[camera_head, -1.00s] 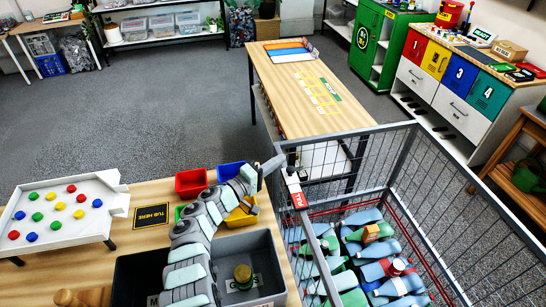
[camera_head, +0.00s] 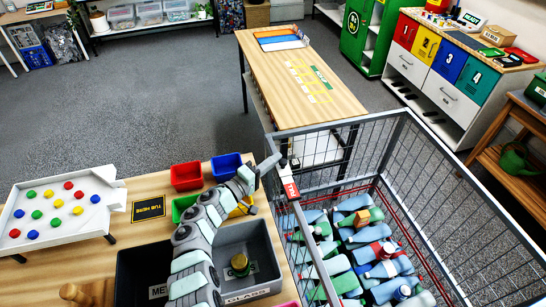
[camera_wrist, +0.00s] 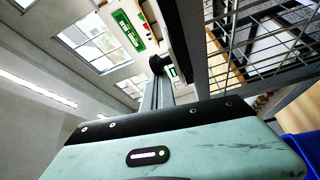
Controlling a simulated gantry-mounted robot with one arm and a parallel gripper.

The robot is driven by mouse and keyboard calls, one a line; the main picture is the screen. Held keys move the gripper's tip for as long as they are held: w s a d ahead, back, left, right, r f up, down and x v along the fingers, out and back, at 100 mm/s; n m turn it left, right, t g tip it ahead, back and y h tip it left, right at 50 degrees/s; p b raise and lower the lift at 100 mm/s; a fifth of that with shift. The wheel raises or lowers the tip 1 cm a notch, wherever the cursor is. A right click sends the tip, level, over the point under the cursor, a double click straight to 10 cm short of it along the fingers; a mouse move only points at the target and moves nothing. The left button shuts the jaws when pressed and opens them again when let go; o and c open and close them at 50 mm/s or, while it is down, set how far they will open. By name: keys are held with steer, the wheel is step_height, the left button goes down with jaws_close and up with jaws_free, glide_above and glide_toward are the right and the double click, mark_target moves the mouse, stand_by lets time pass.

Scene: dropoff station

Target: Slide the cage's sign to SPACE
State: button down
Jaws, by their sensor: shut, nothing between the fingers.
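The wire cage (camera_head: 333,184) stands right of the table and holds many bottles. Its sign (camera_head: 291,189) sits on the cage's left top rail near the far left corner, with red showing and small white lettering that seems to read FULL. A small black piece (camera_head: 283,162) is on the rail just beyond the red. My gripper (camera_head: 269,165) is shut and empty, at the rail just left of the black piece. Whether they touch cannot be told. In the wrist view my gripper (camera_wrist: 158,64) shows its dark tip beside a dark cage bar; the sign is not clearly seen.
Below my arm are grey and black bins (camera_head: 262,240), with red (camera_head: 187,177) and blue (camera_head: 226,166) bins behind. A long wooden table (camera_head: 300,75) stands beyond the cage. Open floor is at left behind.

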steer(key=shift+s+d+p, duration=0.35)
steer(key=shift+s+p, duration=0.6)
steer(key=shift+s, duration=0.35)
steer(key=shift+s+d+p, duration=0.4)
steer(key=shift+s+p, duration=0.6)
steer(key=shift+s, duration=0.25)
steer(key=shift+s+d+p, duration=0.35)
steer(key=shift+s+p, duration=0.6)
steer(key=shift+s, duration=0.35)
steer(key=shift+w, duration=0.1)
steer(key=shift+w+a+b, duration=0.1)
steer(key=shift+w+b, duration=0.1)
steer(key=shift+b, duration=0.25)
steer(key=s+a+b, duration=0.3)
steer(key=s+a, duration=0.1)
steer(key=a, duration=0.4)
steer(key=shift+a, duration=0.35)
